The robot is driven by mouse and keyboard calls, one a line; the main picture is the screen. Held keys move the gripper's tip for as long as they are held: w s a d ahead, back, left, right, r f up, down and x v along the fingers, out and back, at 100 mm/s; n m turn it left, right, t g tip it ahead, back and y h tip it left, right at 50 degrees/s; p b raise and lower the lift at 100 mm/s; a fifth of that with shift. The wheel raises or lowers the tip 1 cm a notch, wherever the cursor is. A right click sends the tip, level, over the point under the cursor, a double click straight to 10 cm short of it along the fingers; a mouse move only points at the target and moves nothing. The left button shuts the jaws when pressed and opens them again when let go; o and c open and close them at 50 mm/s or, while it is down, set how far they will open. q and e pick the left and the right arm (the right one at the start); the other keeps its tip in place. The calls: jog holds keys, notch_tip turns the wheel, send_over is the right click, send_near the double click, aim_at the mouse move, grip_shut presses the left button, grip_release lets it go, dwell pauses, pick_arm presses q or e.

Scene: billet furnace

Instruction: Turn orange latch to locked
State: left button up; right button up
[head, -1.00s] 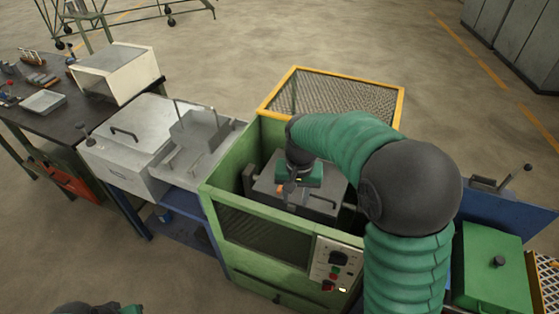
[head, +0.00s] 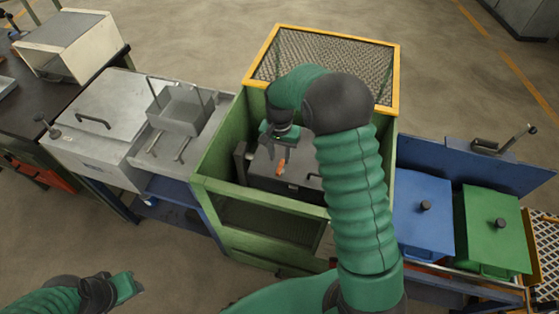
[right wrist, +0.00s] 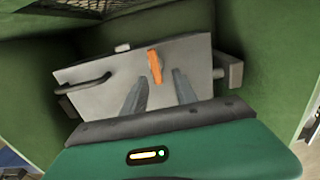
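The orange latch (head: 281,167) is on the top of a grey lidded box inside the green furnace housing. In the right wrist view the latch (right wrist: 155,66) stands nearly upright in the picture, just beyond the fingertips. Whether a finger touches the latch cannot be told. My left gripper (head: 130,286) is at the lower left, away from the furnace; its fingers are too unclear to read.
Green housing walls (head: 222,150) surround the grey box (head: 300,172), with a yellow-framed mesh guard (head: 330,60) behind. A handle (right wrist: 84,86) is on the box. A metal unit (head: 95,115) stands left; blue (head: 422,215) and green (head: 492,230) lidded bins stand right.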

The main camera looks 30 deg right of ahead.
aim_at(280, 168)
jog(key=shift+s+f, duration=0.2)
jog(key=shift+f, duration=0.55)
jog(key=shift+s+a+f, duration=0.1)
jog(key=shift+s+f, duration=0.3)
jog(key=shift+f, duration=0.05)
jog(key=shift+w+f, duration=0.25)
grip_shut()
